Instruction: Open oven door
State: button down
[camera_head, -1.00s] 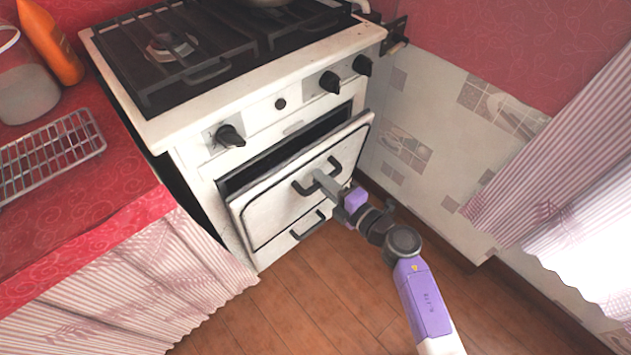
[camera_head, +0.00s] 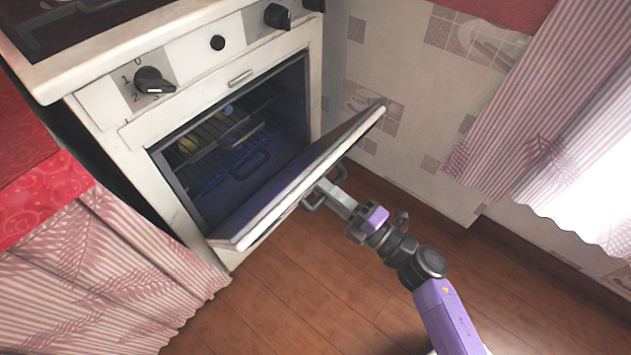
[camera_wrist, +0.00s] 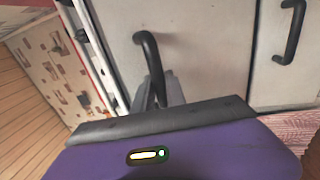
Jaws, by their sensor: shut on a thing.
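The white oven (camera_head: 98,112) stands at the left with its door (camera_head: 300,181) tilted partly open, hinged at the bottom. The dark cavity (camera_head: 235,170) with racks shows behind it. My gripper (camera_head: 326,188) is at the outer face of the door, shut on the black door handle (camera_head: 309,205). In the wrist view the handle (camera_wrist: 149,55) rises from between my gripper's fingers (camera_wrist: 160,92), and the white door face (camera_wrist: 200,45) fills the middle. Part of the handle is hidden by the fingers.
A second black handle (camera_wrist: 290,32) is on a lower white panel. A red counter (camera_head: 45,195) with a striped curtain (camera_head: 110,265) stands at left. A tiled wall (camera_head: 400,110) is on the right. The wooden floor (camera_head: 290,300) before the oven is clear.

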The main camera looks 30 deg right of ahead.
jog(key=shift+s+d+f+b, duration=0.15)
jog(key=shift+s+f+b, duration=0.15)
jog(key=shift+s+f, duration=0.3)
jog(key=shift+s+d+f+b, duration=0.25)
jog(key=shift+s+f, duration=0.1)
jog(key=shift+f, duration=0.5)
jog(key=shift+s+d+f+b, duration=0.1)
jog(key=shift+s+f+b, duration=0.2)
jog(key=shift+s+f, duration=0.3)
jog(key=shift+w+f, duration=0.1)
jog(key=c, duration=1.4)
grip_release()
